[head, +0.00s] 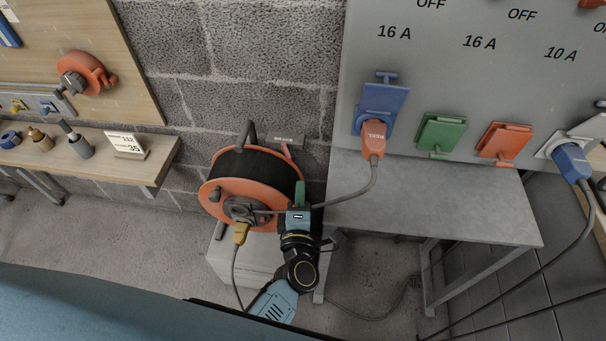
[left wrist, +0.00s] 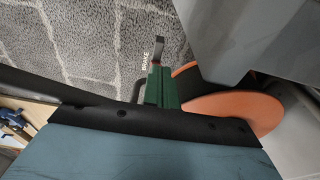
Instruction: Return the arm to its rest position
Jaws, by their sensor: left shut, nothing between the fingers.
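My left arm comes up from the bottom of the head view. My left gripper (head: 298,216) is shut, with nothing held, in front of the right side of the orange cable reel (head: 215,190). A small green piece (head: 299,190) shows just beyond the gripper. I cannot tell whether the two touch. In the left wrist view, a green block (left wrist: 162,88) and an orange reel disc (left wrist: 235,112) show past a dark edge. The gripper hides part of the reel. My right gripper is not in view.
The reel stands on a grey box (head: 228,262). An orange plug (head: 373,138) sits at the blue socket (head: 379,105), its cable curving toward the reel. A blue plug (head: 572,160) is at the far right. A grey table (head: 440,205) stands to the right; a wooden shelf (head: 85,155) is left.

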